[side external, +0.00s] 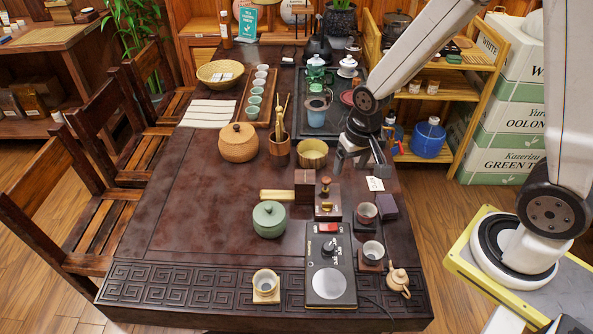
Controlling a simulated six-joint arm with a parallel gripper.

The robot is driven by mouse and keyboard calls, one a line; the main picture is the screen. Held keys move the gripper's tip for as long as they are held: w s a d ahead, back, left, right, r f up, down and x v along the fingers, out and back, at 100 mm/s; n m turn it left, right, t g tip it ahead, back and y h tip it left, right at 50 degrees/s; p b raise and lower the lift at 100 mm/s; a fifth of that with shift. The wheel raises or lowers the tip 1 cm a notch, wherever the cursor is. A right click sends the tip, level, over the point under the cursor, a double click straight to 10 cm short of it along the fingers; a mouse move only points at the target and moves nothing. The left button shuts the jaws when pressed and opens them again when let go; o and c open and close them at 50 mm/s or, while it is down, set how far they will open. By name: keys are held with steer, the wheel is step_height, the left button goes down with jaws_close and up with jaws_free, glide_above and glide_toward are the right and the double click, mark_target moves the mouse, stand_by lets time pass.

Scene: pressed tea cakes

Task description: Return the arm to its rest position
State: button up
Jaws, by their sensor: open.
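My gripper (358,160) is open and hangs above the right side of the dark carved table (190,205), with its fingers pointing down. I see nothing between the fingers. It is just right of a yellow-brown bowl (312,153) and in front of the tea tray. My arm reaches in from the upper right, and its base stands on a yellow-edged stand (463,262) at the right. Whether the fingers touch anything below cannot be told.
Near my gripper are a blue cup (316,113), a tool holder (280,150), a small white card (375,184) and a dark block (387,206). A wooden shelf (467,115) stands right. The table's left middle is clear.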

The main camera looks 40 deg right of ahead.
steer(key=s+r+n+t, duration=0.1)
steer(key=s+r+n, duration=0.2)
steer(key=s+r, duration=0.1)
steer(key=shift+s+n, duration=0.4)
steer(key=shift+s, duration=0.35)
stand_by(0.6)
